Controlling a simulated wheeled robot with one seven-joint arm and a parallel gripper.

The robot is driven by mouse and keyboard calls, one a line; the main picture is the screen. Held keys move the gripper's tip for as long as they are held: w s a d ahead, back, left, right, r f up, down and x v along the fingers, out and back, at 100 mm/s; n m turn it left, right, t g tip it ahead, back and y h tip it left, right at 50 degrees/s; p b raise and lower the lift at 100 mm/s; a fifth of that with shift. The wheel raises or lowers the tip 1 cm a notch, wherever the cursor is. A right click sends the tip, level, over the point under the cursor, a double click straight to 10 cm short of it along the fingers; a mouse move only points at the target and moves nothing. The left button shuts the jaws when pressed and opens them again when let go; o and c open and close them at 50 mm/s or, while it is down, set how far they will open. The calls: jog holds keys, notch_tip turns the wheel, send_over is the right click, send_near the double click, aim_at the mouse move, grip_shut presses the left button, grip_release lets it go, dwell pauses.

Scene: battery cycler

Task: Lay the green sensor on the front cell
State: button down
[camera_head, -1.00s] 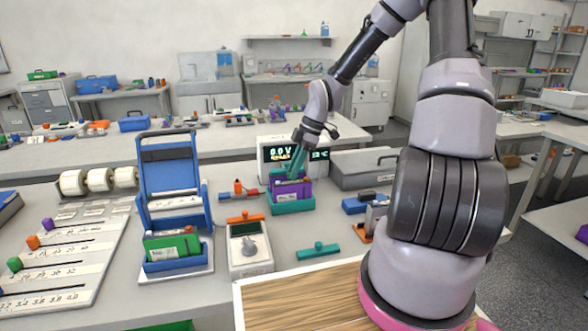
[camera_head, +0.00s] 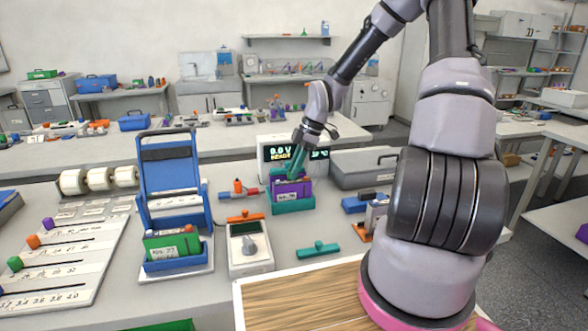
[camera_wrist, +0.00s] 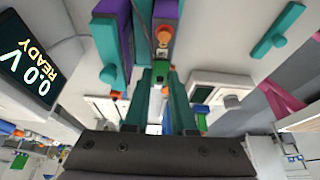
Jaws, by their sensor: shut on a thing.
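My gripper (camera_head: 293,174) has teal fingers and reaches down over the purple cell (camera_head: 296,190) in the teal holder (camera_head: 294,206). In the wrist view my gripper (camera_wrist: 160,82) is shut on the small green sensor (camera_wrist: 160,73), which shows between the fingertips. In the head view the fingers hide the sensor. I cannot tell whether the sensor touches a cell.
The cycler display (camera_head: 277,153) stands right behind the holder and shows at left in the wrist view. A grey case (camera_head: 358,168) is to the right. A meter with a dial (camera_head: 250,245), a teal bar (camera_head: 318,250) and a blue stand with a green cell (camera_head: 172,244) are nearer.

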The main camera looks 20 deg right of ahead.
jog(key=shift+f, duration=0.35)
jog(key=c, duration=0.7)
grip_release()
jog(key=shift+o, duration=0.2)
jog(key=v, duration=1)
jog(key=s+r+m+t+h, duration=0.2)
jog(key=s+r+m+t, duration=0.5)
jog(key=s+r+m, duration=1.4)
jog(key=shift+d+r+m+h, duration=0.2)
jog(key=shift+r+m+h, duration=0.1)
jog(key=shift+r+m, duration=0.3)
